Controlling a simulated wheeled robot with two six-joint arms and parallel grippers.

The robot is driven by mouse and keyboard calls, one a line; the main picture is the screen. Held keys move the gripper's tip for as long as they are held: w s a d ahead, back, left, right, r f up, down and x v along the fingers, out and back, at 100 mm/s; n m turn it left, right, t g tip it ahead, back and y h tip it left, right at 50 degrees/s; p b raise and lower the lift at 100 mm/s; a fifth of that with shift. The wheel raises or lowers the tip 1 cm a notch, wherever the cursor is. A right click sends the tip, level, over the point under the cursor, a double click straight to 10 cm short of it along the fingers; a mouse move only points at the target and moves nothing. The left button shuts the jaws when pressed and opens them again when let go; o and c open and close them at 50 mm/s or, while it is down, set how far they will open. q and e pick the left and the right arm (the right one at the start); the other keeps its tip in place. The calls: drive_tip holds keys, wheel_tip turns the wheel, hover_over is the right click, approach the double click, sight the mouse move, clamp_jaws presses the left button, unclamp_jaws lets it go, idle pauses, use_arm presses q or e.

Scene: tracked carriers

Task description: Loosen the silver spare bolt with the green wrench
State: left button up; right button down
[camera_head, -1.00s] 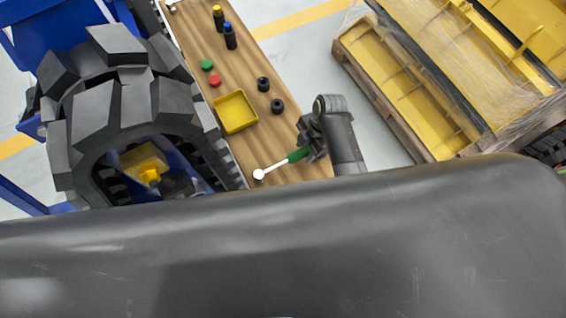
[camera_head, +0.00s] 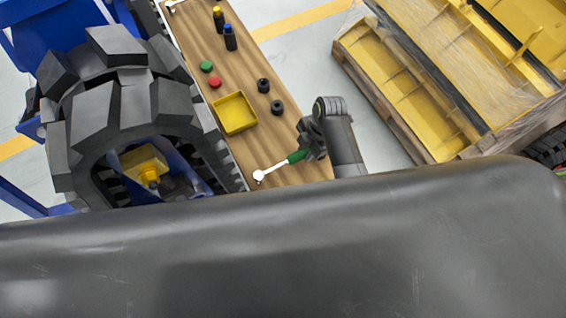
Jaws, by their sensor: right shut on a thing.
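The green wrench (camera_head: 296,157) has a green handle and a pale shaft ending in a round white head (camera_head: 259,176). My right gripper (camera_head: 306,151) is shut on the handle and holds the wrench above the near end of the wooden bench (camera_head: 215,100). The head points left, toward the tracked carrier (camera_head: 125,105). I cannot make out the silver spare bolt; whether it lies under the wrench head or elsewhere, I cannot tell. My left gripper is not in view.
A yellow tray (camera_head: 235,113), two black rings (camera_head: 263,85), a red cap (camera_head: 214,82), a green cap (camera_head: 206,66) and two dark bottles (camera_head: 230,37) are on the bench. A pallet (camera_head: 400,100) with yellow parts stands right. A large dark surface (camera_head: 280,240) fills the foreground.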

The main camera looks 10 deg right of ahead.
drive_tip(key=shift+a+p+v, duration=0.15)
drive_tip(key=shift+p+v, duration=0.5)
drive_tip(key=shift+v, duration=0.05)
drive_tip(key=shift+a+p+v, duration=0.15)
drive_tip(key=shift+p+v, duration=0.5)
drive_tip(key=shift+v, duration=0.05)
drive_tip(key=shift+r, duration=0.2)
drive_tip(key=shift+s+r, duration=0.1)
drive_tip(key=shift+r, duration=1.85)
drive_tip(key=shift+s+f, duration=0.1)
